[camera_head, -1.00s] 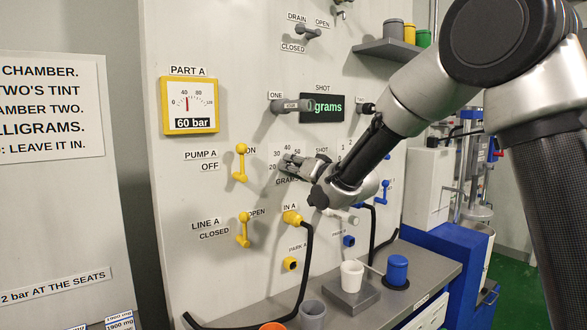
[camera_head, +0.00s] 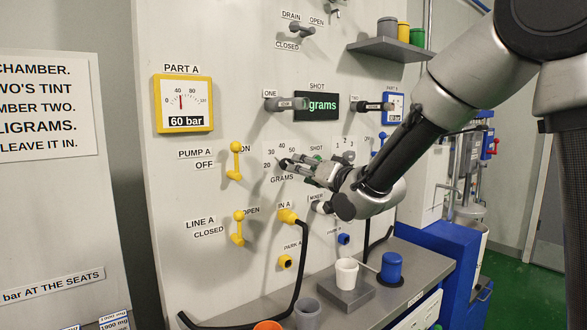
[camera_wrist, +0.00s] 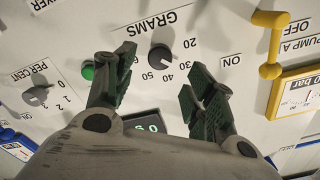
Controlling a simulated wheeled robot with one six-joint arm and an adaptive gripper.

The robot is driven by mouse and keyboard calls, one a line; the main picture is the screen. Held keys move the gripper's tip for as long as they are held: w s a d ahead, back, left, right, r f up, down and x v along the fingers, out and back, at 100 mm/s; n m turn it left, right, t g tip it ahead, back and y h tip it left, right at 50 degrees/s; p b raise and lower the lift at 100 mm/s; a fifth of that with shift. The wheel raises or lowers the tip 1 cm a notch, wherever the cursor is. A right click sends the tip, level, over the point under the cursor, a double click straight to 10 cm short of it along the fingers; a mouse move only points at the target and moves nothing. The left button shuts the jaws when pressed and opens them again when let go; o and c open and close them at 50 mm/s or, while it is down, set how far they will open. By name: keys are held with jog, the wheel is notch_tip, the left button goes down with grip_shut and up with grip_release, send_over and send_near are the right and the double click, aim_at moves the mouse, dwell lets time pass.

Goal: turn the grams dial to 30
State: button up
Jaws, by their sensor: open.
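The grams dial (camera_wrist: 161,57) is a dark round knob on the pale panel, seen upside down in the wrist view. Numbers from 20 to 60 stand around it, with the GRAMS label (camera_wrist: 162,22) beside it. I cannot tell surely where its pointer stands. My gripper (camera_wrist: 160,78) is open and empty, with one finger on each side of the dial in the wrist view. Whether the fingers touch it I cannot tell. In the head view my gripper (camera_head: 290,165) is in front of the dial area and hides the knob; the 20, 30, 40 and 50 marks show around it.
A green button (camera_wrist: 88,71) and the PERCENT dial (camera_wrist: 38,95) are near the fingers. The yellow pump A lever (camera_head: 236,161) stands left of the gripper. A green-lit display (camera_head: 318,107) is above. A bench (camera_head: 420,265) with cups is below.

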jog(key=v, duration=0.4)
jog(key=s+d+f+n+g+h, duration=0.1)
jog(key=s+d+f+g+h, duration=0.15)
jog(key=f, duration=0.45)
jog(key=s+d+f+n+g+h, duration=0.1)
jog(key=s+d+f+g+h, duration=0.2)
jog(key=f, duration=0.4)
jog(key=s+d+r+m+g+h, duration=0.1)
jog(key=s+d+r+g+h, duration=0.1)
jog(key=s+d, duration=1)
jog(key=s+d+r+m+g+h, duration=0.1)
jog(key=s+d+r+g+h, duration=0.1)
jog(key=s+d, duration=0.9)
jog(key=s+g+h, duration=0.1)
jog(key=s, duration=0.2)
jog(key=shift+s+d+r, duration=0.15)
jog(key=shift+s+d, duration=0.05)
jog(key=shift+d, duration=0.15)
